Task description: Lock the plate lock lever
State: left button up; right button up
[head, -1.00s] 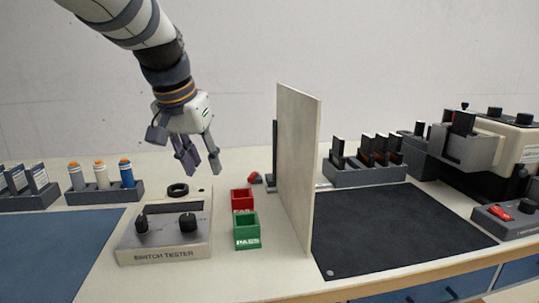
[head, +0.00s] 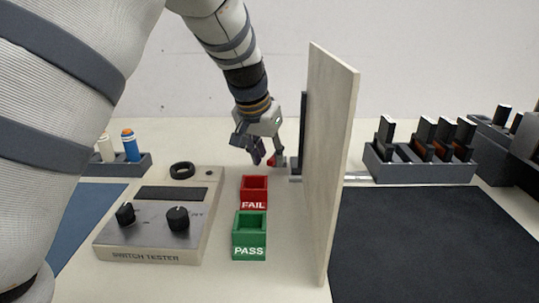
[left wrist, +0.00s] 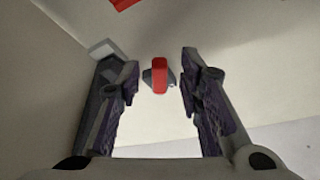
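The plate lock lever is a small red handle on a dark base. In the head view the lever (head: 272,160) sits low behind the red box, left of the upright panel's foot, partly hidden by my gripper. In the left wrist view the red lever (left wrist: 160,74) lies between and beyond the two fingertips. My left gripper (head: 264,160) points down at the lever. In the left wrist view the gripper (left wrist: 160,80) has its fingers wide apart, with nothing held. The upright plate (head: 332,160) stands to the right of the lever. My right gripper is not in view.
A red FAIL box (head: 254,203) and a green PASS box (head: 249,246) stand in front of the lever. A switch tester (head: 150,250) is at left. Racks (head: 420,172) of dark pieces stand right of the panel, behind a dark mat (head: 430,235).

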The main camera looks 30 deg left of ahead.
pick_arm(q)
jog(key=shift+w+f, duration=0.15)
jog(key=shift+f, duration=0.1)
grip_shut()
jog(key=shift+d+r+n, duration=0.15)
jog(key=shift+d+n, duration=0.15)
jog(key=shift+n, duration=0.2)
jog(key=n, duration=0.1)
jog(key=d+n+y, duration=0.1)
jog(key=n, duration=0.1)
jog(key=shift+w+d+g+y, duration=0.25)
jog(key=shift+g+y, duration=0.05)
grip_release()
